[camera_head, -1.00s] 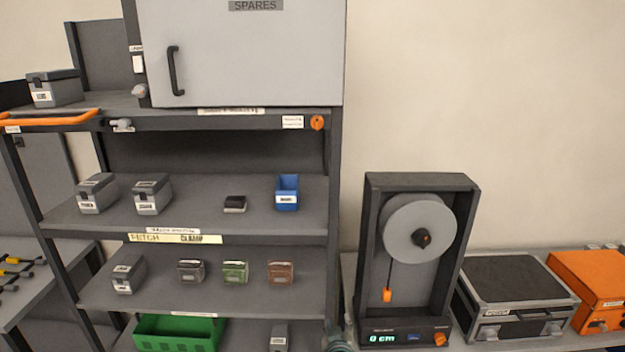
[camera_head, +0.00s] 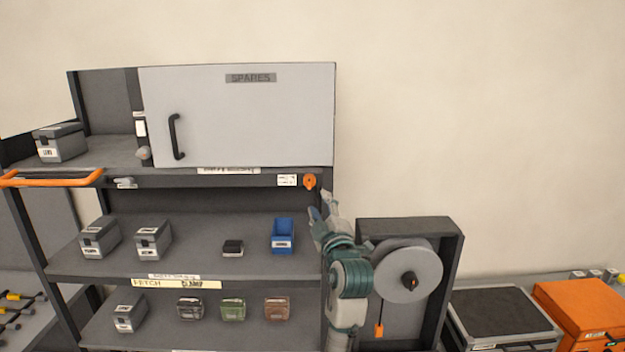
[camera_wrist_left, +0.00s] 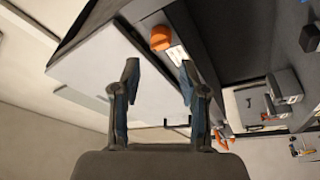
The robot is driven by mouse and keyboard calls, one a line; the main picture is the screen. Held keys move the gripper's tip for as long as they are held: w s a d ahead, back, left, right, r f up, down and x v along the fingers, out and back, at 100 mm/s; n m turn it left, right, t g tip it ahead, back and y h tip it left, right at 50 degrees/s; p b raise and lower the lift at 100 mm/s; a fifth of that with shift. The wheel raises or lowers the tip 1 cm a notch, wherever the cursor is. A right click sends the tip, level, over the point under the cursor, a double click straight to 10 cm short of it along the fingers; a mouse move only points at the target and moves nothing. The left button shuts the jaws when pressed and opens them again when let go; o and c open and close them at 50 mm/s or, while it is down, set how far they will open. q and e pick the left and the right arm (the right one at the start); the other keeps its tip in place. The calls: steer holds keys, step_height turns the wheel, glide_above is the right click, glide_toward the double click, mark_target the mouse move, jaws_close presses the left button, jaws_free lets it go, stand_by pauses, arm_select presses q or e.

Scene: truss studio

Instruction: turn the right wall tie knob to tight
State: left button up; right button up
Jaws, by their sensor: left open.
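The orange right wall tie knob (camera_head: 309,182) sits at the right end of the shelf rail under the spares cabinet, beside a small white label (camera_head: 287,180). In the left wrist view the knob (camera_wrist_left: 161,38) shows ahead of the fingertips, roughly between them in the picture. My left gripper (camera_head: 320,206) is just below and right of the knob in the head view, with its fingers pointing up. In the left wrist view the gripper (camera_wrist_left: 159,76) is open and empty, apart from the knob. The knob's pointer setting is too small to read. My right gripper is in no view.
The grey spares cabinet (camera_head: 236,120) stands above the rail. A blue bin (camera_head: 283,236) and a small dark box (camera_head: 232,247) sit on the shelf below. A reel unit (camera_head: 452,255) stands to the right of my arm. The wall at upper right is clear.

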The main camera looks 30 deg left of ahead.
mark_target(311, 185)
arm_select(q)
steer(key=p+x, duration=0.2)
steer(key=x, duration=0.6)
steer(key=shift+a+r+p, duration=0.1)
steer(key=shift+a+p, duration=0.15)
steer(key=shift+p, duration=0.1)
steer(key=shift+w+a, duration=0.2)
steer(key=shift+a, duration=0.35)
steer(key=shift+d, duration=0.35)
steer(key=shift+c, duration=0.5)
steer(key=shift+d, duration=0.15)
jaws_close()
